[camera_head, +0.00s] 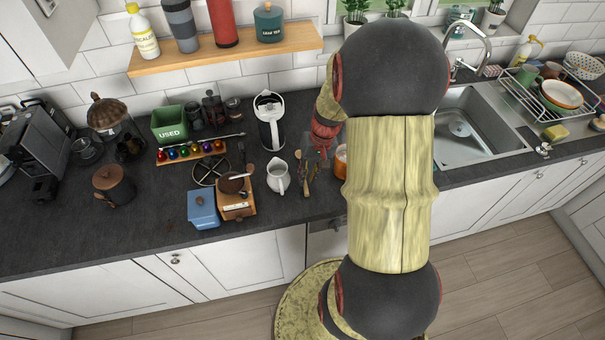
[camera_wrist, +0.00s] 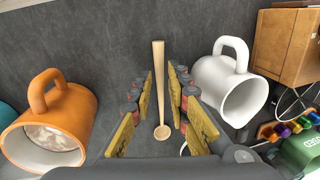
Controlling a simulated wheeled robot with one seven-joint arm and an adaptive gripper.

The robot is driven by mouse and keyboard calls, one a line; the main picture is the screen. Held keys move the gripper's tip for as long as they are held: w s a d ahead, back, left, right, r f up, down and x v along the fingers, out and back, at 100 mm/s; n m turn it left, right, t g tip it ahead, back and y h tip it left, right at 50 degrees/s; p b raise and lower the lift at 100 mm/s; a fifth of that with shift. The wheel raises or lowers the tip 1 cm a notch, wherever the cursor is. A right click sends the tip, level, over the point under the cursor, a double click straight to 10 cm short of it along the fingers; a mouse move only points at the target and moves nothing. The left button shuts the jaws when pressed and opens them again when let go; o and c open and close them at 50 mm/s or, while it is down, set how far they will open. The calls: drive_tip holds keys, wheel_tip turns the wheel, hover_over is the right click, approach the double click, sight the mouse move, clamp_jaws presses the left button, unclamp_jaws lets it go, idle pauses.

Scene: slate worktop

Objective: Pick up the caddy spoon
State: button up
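A slim, light wooden spoon (camera_wrist: 159,75), which I take to be the caddy spoon, lies on the dark worktop in the wrist view. Its small round end is toward the camera and its long handle runs away. My gripper (camera_wrist: 161,97) is open, with its yellow-padded fingers on either side of the spoon and a gap to each side. In the head view my gripper (camera_head: 309,172) is low over the worktop, right of the white jug.
A white jug (camera_wrist: 232,83) stands close on the right in the wrist view, also in the head view (camera_head: 278,180). An orange mug (camera_wrist: 62,118) is close on the left. A wooden grinder (camera_head: 237,203), a blue box (camera_head: 202,210) and a pod rack (camera_head: 190,152) are further left.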

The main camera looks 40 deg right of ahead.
drive_tip(key=shift+w+a+f, duration=0.1)
drive_tip(key=shift+w+f, duration=0.1)
drive_tip(key=shift+f, duration=1.05)
drive_tip(key=c, duration=0.4)
drive_tip(key=shift+r, duration=0.1)
